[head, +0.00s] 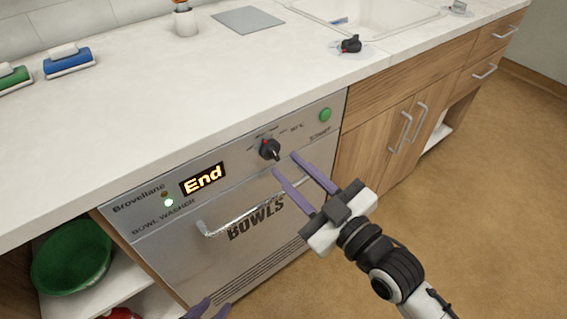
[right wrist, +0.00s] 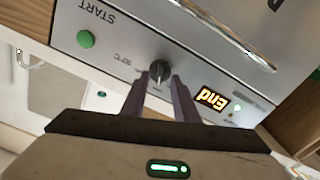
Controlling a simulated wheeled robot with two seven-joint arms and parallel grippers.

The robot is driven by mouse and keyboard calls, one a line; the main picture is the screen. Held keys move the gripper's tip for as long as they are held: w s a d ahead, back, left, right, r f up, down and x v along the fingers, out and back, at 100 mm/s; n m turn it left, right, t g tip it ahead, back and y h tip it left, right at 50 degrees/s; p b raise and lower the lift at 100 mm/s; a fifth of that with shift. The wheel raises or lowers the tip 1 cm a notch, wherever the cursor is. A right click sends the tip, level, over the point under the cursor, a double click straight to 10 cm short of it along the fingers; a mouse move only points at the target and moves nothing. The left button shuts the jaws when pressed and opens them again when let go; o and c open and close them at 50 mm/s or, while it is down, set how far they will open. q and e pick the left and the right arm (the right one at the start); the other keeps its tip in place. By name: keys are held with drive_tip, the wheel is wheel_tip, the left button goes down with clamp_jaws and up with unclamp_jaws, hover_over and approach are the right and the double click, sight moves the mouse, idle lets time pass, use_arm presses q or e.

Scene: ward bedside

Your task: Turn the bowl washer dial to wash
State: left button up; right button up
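The bowl washer (head: 290,220) is a steel front-panel machine under the counter, with a display reading "End".
A green start button (head: 325,115) is right of the dial. The washer's handle (head: 240,217) sticks out below. A green bowl (head: 72,257) sits on the shelf at left. Brushes (head: 68,62), a black-knobbed fixture (head: 350,44) and a sink (head: 375,12) are on the counter.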

sight(272, 152)
drive_tip(key=shift+x, duration=1.5)
clamp_jaws()
